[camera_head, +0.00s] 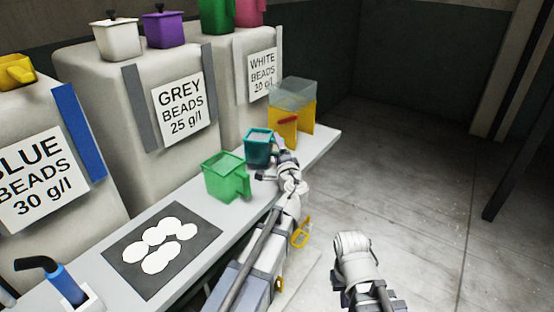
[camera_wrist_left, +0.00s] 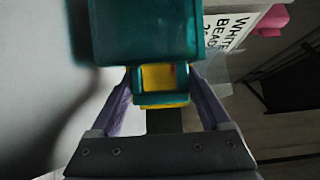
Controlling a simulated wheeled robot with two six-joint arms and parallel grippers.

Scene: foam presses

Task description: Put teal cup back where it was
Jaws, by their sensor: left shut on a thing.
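The teal cup (camera_head: 257,150) is upright at the bench, just behind the green cup in the head view. Whether its base touches the bench top is hard to tell. My left gripper (camera_head: 270,172) is at its near side, shut on its handle. In the left wrist view the teal cup (camera_wrist_left: 145,32) fills the top, with its handle between the fingers of my left gripper (camera_wrist_left: 161,88). My right gripper (camera_head: 352,245) is apart from the bench over the floor; its fingers cannot be made out.
A green cup (camera_head: 222,180) stands in front on the bench. A yellow box with a clear top (camera_head: 290,105) is close behind. A dark mat (camera_head: 125,228) with white discs lies nearer. Bead bags (camera_head: 90,75) line the back, bearing white, purple, green and pink containers. Floor at right is clear.

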